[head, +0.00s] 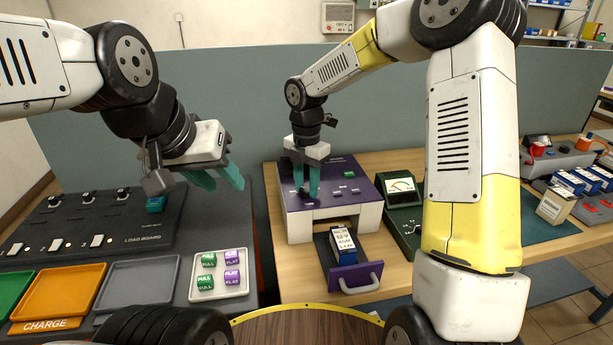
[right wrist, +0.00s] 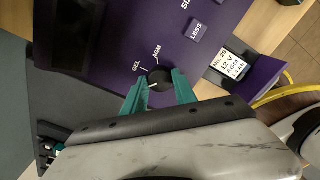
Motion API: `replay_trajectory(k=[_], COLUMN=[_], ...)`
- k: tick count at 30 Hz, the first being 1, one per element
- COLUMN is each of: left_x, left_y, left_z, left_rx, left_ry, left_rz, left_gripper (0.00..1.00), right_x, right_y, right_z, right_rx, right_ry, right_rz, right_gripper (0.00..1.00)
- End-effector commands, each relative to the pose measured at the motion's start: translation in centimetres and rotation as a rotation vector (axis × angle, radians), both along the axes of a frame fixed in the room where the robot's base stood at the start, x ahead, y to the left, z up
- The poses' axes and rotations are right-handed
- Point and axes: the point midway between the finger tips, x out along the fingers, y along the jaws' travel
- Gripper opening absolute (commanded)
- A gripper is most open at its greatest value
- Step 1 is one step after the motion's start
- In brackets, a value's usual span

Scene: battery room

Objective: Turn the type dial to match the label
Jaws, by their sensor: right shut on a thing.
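The purple-topped machine (head: 345,178) stands on the wooden table. Its black type dial (right wrist: 158,79) shows in the right wrist view, with the words GEL (right wrist: 137,67) and AGM (right wrist: 157,52) printed beside it. A small pale mark shows on the dial, but I cannot tell which word it points to. My right gripper (head: 306,192) is shut on the dial, one teal finger on each side. The battery (head: 343,246) sits in the machine's open drawer; its label (right wrist: 229,65) reads 12 V AGM. My left gripper (head: 222,180) is open and empty, above the grey bench.
The drawer front (head: 356,277) with its handle sticks out toward me. A green meter (head: 401,200) stands right of the machine. The load board (head: 92,222), coloured trays (head: 60,292) and a white tray (head: 219,290) of FULL and FLAT blocks are at left.

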Motion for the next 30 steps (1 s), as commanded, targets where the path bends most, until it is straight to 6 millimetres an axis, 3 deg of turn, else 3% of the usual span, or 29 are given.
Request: replay_trajectory(k=[30], left_x=[0.0], left_y=[0.0], left_z=[0.0], left_rx=[0.0], left_ry=[0.0], left_rz=[0.0], left_gripper=[0.36], right_x=[0.03], right_y=[0.09], right_z=[0.1], right_rx=[0.0], right_ry=[-0.002], right_rz=[-0.915], right_gripper=[0.0])
